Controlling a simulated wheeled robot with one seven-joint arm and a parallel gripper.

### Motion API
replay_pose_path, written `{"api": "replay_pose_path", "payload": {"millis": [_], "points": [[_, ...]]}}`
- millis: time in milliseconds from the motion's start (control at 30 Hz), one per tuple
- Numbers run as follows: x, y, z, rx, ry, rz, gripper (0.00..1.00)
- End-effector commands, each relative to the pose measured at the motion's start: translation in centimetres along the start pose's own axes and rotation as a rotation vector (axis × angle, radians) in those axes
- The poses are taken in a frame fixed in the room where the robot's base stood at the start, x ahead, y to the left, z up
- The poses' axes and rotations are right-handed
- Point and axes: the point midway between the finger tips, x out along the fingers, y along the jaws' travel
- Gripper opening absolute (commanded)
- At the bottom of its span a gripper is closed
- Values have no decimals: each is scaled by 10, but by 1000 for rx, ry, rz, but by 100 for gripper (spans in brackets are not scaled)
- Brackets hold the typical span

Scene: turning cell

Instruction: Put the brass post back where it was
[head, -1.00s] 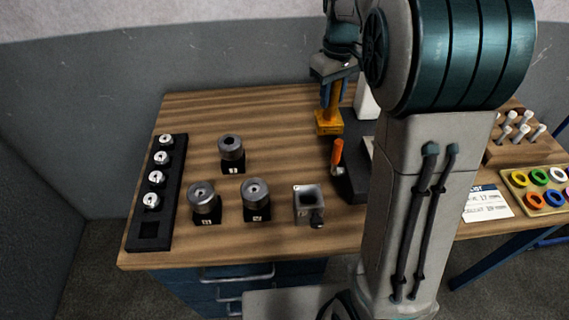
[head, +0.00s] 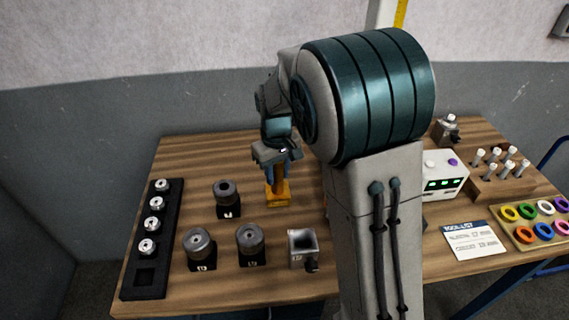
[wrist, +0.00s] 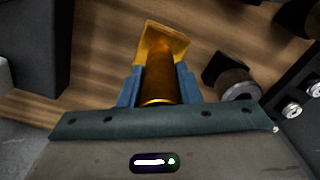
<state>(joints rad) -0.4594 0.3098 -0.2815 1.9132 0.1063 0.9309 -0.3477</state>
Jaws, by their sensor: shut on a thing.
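Two more round holders (head: 200,247) (head: 251,242) and a grey square cup (head: 302,247) stand in front. A black rack (head: 152,236) with several collets and an empty front square is at left. Right are a white box (head: 444,172), a peg block (head: 503,185) and a ring tray (head: 541,232).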

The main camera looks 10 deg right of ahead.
Motion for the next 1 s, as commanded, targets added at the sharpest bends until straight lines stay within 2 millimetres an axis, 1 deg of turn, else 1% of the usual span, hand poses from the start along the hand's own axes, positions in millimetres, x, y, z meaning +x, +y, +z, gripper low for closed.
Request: {"api": "replay_pose_path", "payload": {"millis": [300, 767, 800, 833, 867, 1000], "points": [[33, 0, 0, -1, 0, 0, 0], [40, 0, -1, -1, 3, 1, 0], [41, 0, 0, -1, -1, 0, 39], [41, 0, 0, -1, -1, 0, 47], [41, 0, 0, -1, -1, 0, 52], [41, 0, 0, -1, -2, 0, 52]]}}
